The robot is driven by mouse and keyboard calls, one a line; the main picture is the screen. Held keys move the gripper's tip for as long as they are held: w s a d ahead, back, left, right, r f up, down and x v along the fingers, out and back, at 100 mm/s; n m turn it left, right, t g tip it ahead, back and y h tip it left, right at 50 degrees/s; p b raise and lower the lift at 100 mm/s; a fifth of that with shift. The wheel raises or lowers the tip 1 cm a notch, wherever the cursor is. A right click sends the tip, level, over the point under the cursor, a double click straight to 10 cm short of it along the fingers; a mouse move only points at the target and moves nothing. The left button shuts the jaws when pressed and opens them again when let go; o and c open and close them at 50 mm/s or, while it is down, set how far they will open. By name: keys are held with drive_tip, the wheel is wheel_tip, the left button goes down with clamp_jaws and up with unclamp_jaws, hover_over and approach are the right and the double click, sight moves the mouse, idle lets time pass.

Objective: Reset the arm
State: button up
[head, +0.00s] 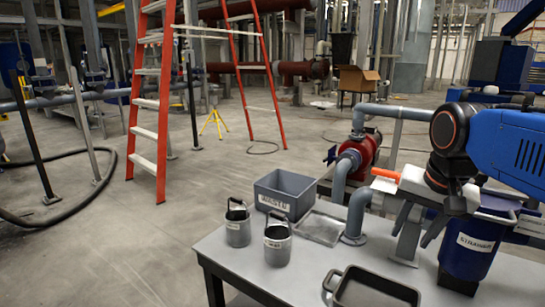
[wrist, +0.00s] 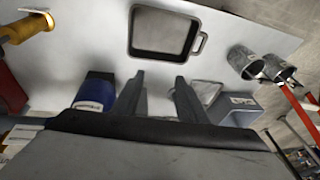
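My gripper (head: 420,228) hangs at the right over the grey table in the head view, beside the blue strainer housing (head: 470,245). In the wrist view my gripper (wrist: 158,92) shows two dark fingers spread apart, with nothing between them but table surface. The blue strainer housing is left of the fingers in the wrist view (wrist: 95,92). My arm covers part of the pipework and of the housing's top in the head view.
On the table (head: 225,257) stand a grey labelled bin (head: 283,195), two metal cups (head: 238,228) (head: 278,245), a shallow clear tray (head: 322,228) and a dark handled pan (head: 372,290). Grey pipes with a red pump (head: 362,150) rise behind. A red ladder (head: 167,100) stands left on open floor.

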drive_tip(key=s+f+n+t, duration=0.1)
drive_tip(key=s+f+n, duration=0.5)
drive_tip(key=s+f, duration=0.4)
wheel_tip(320, 180, down, 3)
drive_tip(key=shift+s+a+f, duration=0.15)
drive_tip(key=shift+a, duration=0.3)
